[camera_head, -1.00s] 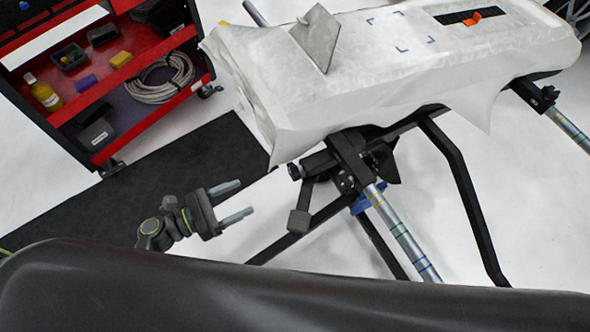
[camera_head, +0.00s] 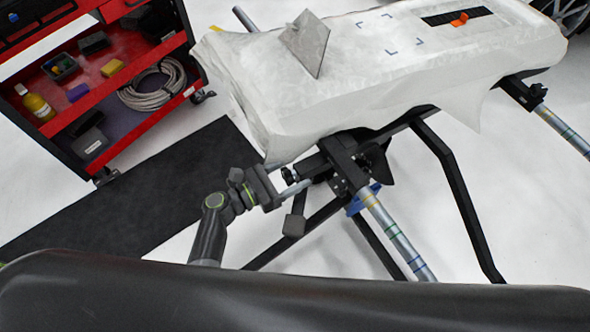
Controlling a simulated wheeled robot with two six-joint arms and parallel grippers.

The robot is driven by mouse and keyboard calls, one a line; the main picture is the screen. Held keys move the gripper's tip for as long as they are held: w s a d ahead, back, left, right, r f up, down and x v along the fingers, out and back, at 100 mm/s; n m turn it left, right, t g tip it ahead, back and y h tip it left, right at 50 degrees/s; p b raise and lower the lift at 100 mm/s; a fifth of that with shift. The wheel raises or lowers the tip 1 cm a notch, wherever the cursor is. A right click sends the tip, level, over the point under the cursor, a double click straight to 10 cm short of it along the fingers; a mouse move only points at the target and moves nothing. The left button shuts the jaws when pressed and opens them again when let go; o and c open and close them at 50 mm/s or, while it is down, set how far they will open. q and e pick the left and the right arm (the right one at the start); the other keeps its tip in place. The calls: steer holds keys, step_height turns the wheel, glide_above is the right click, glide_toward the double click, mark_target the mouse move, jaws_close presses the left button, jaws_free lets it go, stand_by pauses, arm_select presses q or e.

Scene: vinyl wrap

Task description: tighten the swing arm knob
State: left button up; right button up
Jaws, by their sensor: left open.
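The black swing arm knob (camera_head: 290,174) sits at the left end of the clamp on the black stand (camera_head: 340,160), below the near corner of the covered panel. My left gripper (camera_head: 297,182) has come up to it from the lower left, with its fingers pointing right. It is open, and one light grey finger shows just below the knob. The fingertips overlap the knob and clamp in this view, so I cannot tell whether they touch. My right gripper is not in view.
A white-wrapped panel (camera_head: 390,70) lies on the stand, with a grey tilted plate (camera_head: 306,44) on it. A black foot pad (camera_head: 294,226) hangs below the clamp. A red tool cart (camera_head: 95,85) stands at the upper left, beside a dark mat (camera_head: 130,195).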

arm_select(q)
steer(key=shift+w+d, duration=0.3)
steer(key=shift+d, duration=0.15)
steer(key=c, duration=1)
steer(key=shift+m+b, duration=0.3)
steer(key=shift+m, duration=0.5)
steer(key=o, duration=1)
steer(key=b+v, duration=0.1)
steer(key=v, duration=1.6)
steer(key=shift+s, duration=0.2)
steer(key=shift+a, duration=0.15)
